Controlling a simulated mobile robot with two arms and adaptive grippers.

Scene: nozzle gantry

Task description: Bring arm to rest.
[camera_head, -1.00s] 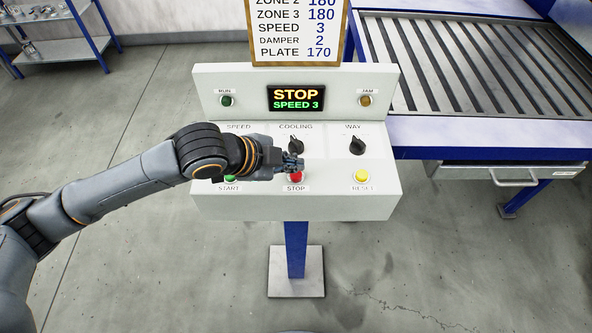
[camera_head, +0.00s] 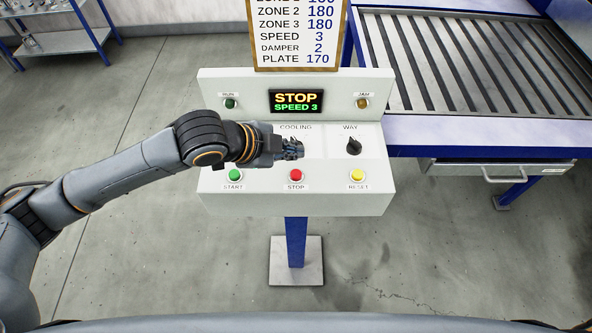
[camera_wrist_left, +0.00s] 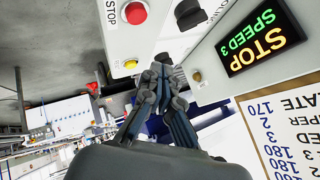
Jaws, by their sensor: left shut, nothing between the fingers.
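My left arm comes in from the left in the head view. Its gripper (camera_head: 293,149) is shut and empty, over the control panel (camera_head: 300,203), above and behind the red STOP button (camera_head: 296,175). It hides the COOLING knob and the SPEED knob area in the head view. In the left wrist view the shut fingers (camera_wrist_left: 163,72) point toward the panel, with the red button (camera_wrist_left: 135,13) to their upper left, apart from them. The display (camera_head: 296,100) reads STOP, SPEED 3. My right gripper is not in view.
The green START button (camera_head: 235,175), yellow RESET button (camera_head: 357,174) and WAY knob (camera_head: 353,146) are on the panel. A settings board (camera_head: 297,40) stands behind it. Floor left of the panel is clear.

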